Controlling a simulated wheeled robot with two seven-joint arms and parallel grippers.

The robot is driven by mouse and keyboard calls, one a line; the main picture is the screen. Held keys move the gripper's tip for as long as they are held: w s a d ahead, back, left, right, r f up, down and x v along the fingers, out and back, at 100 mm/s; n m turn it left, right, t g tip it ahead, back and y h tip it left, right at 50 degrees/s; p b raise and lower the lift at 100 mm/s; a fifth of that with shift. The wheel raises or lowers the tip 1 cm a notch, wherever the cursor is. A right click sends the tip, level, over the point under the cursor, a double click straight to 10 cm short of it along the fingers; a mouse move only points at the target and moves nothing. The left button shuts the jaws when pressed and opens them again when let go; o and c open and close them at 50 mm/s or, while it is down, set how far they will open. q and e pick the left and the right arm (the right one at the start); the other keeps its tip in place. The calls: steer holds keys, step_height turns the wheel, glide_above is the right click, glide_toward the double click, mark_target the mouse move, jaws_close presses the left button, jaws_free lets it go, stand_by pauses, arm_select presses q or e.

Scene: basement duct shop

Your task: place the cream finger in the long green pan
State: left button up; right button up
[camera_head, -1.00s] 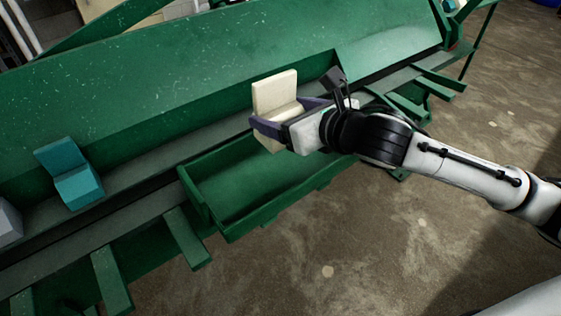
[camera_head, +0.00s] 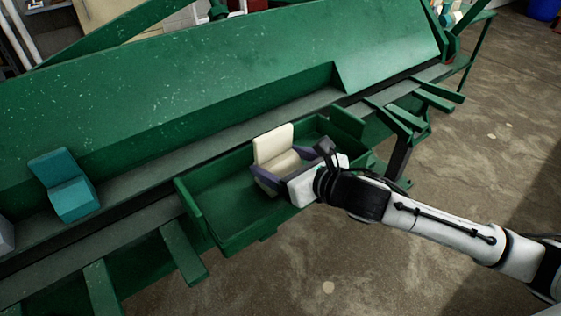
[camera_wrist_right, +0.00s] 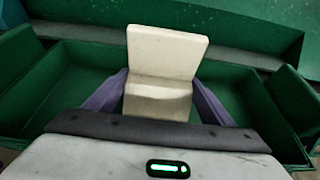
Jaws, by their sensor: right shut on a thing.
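The cream finger (camera_head: 273,146) is an L-shaped cream block with an upright back. My right gripper (camera_head: 268,176) is shut on it, with a purple finger on either side. In the right wrist view the cream finger (camera_wrist_right: 165,62) stands upright between the purple fingers (camera_wrist_right: 158,95). The long green pan (camera_head: 222,243) is an open tray along the front of the green machine. The block is over or within the pan's right part; whether it touches the floor, I cannot tell. The pan's floor also shows around the block in the wrist view (camera_wrist_right: 75,82). My left gripper is not in view.
A teal L-shaped block (camera_head: 68,188) sits on the machine's ledge at left, with a grey block (camera_head: 6,232) at the left edge. Green bars (camera_head: 184,252) jut out from the machine's front. The pan's left part is empty.

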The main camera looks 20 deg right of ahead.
steer(key=o, duration=1.4)
steer(key=shift+f, duration=0.15)
steer(key=v, duration=1.2)
steer(key=shift+r, duration=0.25)
